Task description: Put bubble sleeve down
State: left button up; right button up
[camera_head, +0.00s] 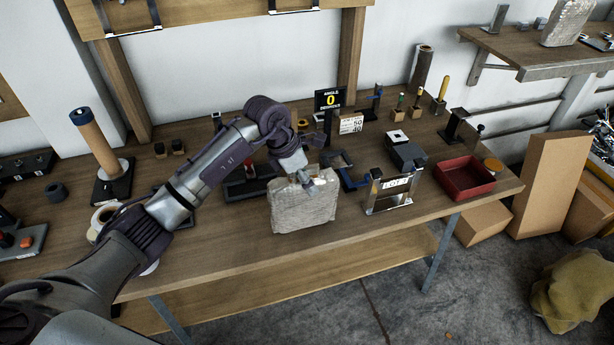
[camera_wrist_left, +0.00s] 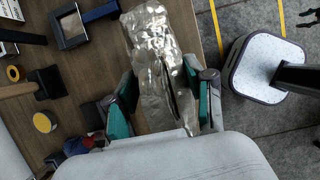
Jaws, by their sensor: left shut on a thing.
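The bubble sleeve (camera_head: 304,207), a silvery grey, crinkled packet, is upright at the front part of the wooden workbench (camera_head: 235,257). My left gripper (camera_head: 306,181) comes down on its top edge from above and is shut on it. In the left wrist view the sleeve (camera_wrist_left: 158,65) lies between the two green-padded fingers of the gripper (camera_wrist_left: 165,108). Whether its bottom touches the bench top cannot be told for sure. My right gripper is not in view.
A LOTS sign stand (camera_head: 389,193) and a red tray (camera_head: 465,178) stand to the right of the sleeve. A dark tray (camera_head: 246,187) is behind it to the left. Bare bench lies in front and to the left. Another grey sleeve (camera_head: 567,22) is on the wall shelf.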

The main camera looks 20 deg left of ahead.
pick_arm(q)
jog(key=shift+f, duration=0.45)
jog(key=shift+f, duration=0.15)
jog(key=o, duration=1)
